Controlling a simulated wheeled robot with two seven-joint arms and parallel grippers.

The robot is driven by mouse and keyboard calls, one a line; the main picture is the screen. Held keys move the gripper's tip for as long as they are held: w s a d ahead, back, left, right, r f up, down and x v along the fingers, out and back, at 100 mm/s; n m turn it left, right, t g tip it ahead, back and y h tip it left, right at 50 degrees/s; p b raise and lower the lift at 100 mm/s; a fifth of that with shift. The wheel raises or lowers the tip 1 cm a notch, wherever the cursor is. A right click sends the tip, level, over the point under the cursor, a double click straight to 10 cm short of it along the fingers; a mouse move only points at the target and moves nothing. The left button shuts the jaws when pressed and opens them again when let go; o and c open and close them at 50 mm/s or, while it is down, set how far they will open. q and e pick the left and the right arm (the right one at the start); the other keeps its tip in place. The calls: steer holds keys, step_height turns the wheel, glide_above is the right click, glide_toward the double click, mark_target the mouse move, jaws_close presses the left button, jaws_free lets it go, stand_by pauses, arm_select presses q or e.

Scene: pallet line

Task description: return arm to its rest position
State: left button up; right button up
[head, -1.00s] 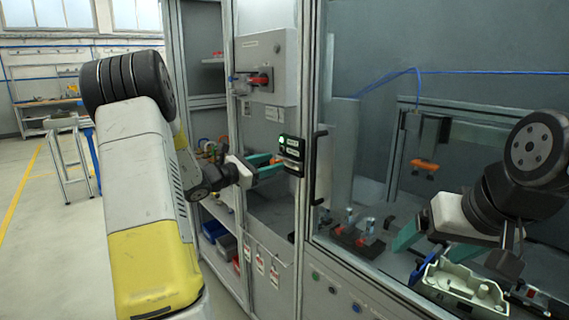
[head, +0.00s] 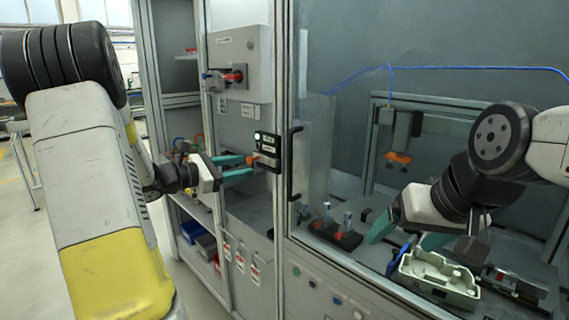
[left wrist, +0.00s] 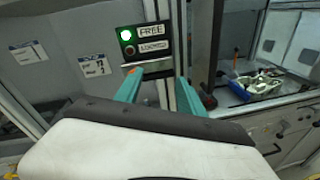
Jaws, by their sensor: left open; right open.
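My left gripper (head: 250,168) is open. Its teal fingers reach toward a black switch box (head: 268,146) on the cabinet frame. In the left wrist view the box (left wrist: 147,42) has a green light beside the word FREE, with LOCKED below it. The fingertips (left wrist: 158,78) lie just under the box; whether they touch it I cannot tell. Nothing shows held between them. My right gripper (head: 405,236) is open, its teal fingers spread just above and behind a pale housing (head: 436,282); whether it touches the housing I cannot tell.
A glass-fronted door with a black vertical handle (head: 293,165) stands right of the box. A grey panel with a red rotary switch (head: 233,76) is above left. A black block with small bottles (head: 335,234) sits inside the cell. Shelves hold blue and red bins (head: 206,247).

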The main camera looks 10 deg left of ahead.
arm_select(q)
steer(key=s+d+m+g+y, duration=0.2)
steer(key=s+d+m+g, duration=0.6)
steer(key=s+d+m, duration=0.75)
steer(key=s+a+m+t+y, duration=0.1)
steer(key=s+a+m+y, duration=0.2)
steer(key=s, duration=0.3)
steer(key=s+a+m+y, duration=0.3)
steer(key=s+m+y, duration=0.1)
steer(key=s+m, duration=0.1)
steer(key=shift+s+a+t+y, duration=0.4)
steer(key=shift+s, duration=0.25)
